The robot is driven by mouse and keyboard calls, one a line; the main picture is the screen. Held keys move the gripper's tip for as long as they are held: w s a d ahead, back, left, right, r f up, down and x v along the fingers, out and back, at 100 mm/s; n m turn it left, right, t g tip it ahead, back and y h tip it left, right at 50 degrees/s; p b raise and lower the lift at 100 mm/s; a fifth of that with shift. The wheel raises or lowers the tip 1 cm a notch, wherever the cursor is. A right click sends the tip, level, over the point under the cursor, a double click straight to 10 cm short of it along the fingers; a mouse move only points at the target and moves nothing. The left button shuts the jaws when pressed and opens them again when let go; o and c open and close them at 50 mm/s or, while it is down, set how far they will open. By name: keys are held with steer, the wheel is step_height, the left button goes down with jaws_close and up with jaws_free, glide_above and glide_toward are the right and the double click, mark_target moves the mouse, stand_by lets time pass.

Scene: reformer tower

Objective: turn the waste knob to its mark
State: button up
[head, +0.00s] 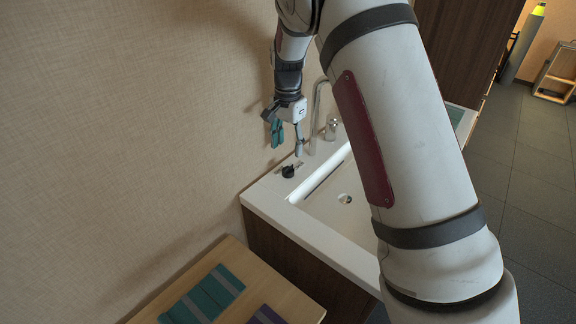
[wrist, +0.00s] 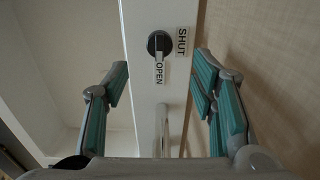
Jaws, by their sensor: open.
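The waste knob (head: 288,171) is a small black knob on the white rim at the near left corner of the basin. In the wrist view the knob (wrist: 159,44) is round and dark, with a grip bar that appears to point down toward the OPEN label (wrist: 159,73). The SHUT label (wrist: 183,42) is to its right. My gripper (head: 287,140) points down above the knob, apart from it. In the wrist view my gripper (wrist: 163,72) is open and empty, with its teal-padded fingers on either side of the knob's line.
The basin (head: 326,243) has a tap (head: 316,115) and a small dispenser-like fitting (head: 331,129) behind the knob. The wall (head: 150,130) is close on the left. A wooden table (head: 262,282) with teal and purple folded items stands in front.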

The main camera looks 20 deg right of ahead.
mark_target(288, 166)
step_height(288, 166, down, 8)
steer(key=shift+f, duration=0.25)
steer(key=c, duration=1.2)
steer(key=shift+o, duration=0.2)
